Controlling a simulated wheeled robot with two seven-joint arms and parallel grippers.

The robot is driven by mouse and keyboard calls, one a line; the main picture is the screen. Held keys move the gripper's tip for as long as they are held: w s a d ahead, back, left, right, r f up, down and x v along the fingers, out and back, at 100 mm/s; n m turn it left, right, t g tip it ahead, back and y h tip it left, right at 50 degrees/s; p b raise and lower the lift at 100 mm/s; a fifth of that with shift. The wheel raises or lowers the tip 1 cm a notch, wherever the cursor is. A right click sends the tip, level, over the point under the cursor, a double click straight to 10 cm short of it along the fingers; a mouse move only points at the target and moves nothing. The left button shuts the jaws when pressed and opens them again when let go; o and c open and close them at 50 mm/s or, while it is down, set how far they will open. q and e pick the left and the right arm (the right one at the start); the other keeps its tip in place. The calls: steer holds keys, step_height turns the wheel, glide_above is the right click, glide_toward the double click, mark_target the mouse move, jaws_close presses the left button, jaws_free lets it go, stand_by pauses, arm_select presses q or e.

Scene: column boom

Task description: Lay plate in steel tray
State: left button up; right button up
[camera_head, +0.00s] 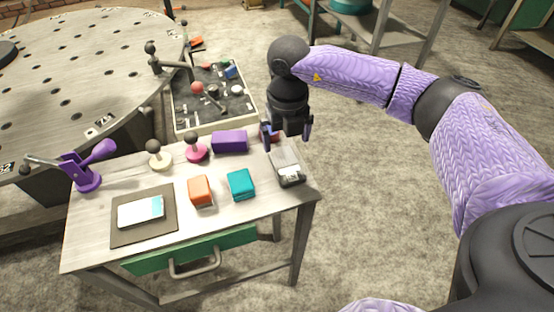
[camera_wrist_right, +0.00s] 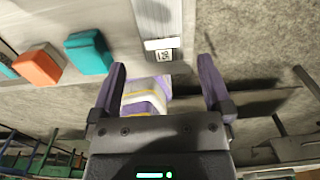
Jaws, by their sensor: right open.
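A flat pale piece with a teal end (camera_head: 141,211), which looks like the plate, lies on a dark square mat (camera_head: 172,231) at the left front of the small table. The narrow grey steel tray (camera_head: 285,160) lies at the table's right end, with a label on its near end; it also shows at the top of the right wrist view (camera_wrist_right: 158,14). My right gripper (camera_head: 288,134) is open above the table's back right corner, near the tray's far end. In the right wrist view, its fingers (camera_wrist_right: 162,88) are apart with nothing clearly held. My left gripper is out of view.
Orange (camera_head: 201,191), teal (camera_head: 241,184) and purple (camera_head: 230,142) blocks stand mid-table. A parts tray (camera_head: 212,128) and a round perforated table (camera_head: 80,60) lie behind. Floor to the right is clear.

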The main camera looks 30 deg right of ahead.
mark_target(287, 163)
step_height(287, 163, down, 7)
steer(key=b, duration=0.3)
steer(key=shift+d+f, duration=0.1)
steer(key=shift+f, duration=0.1)
steer(key=shift+r, duration=0.2)
steer(key=shift+c, duration=0.3)
jaws_close()
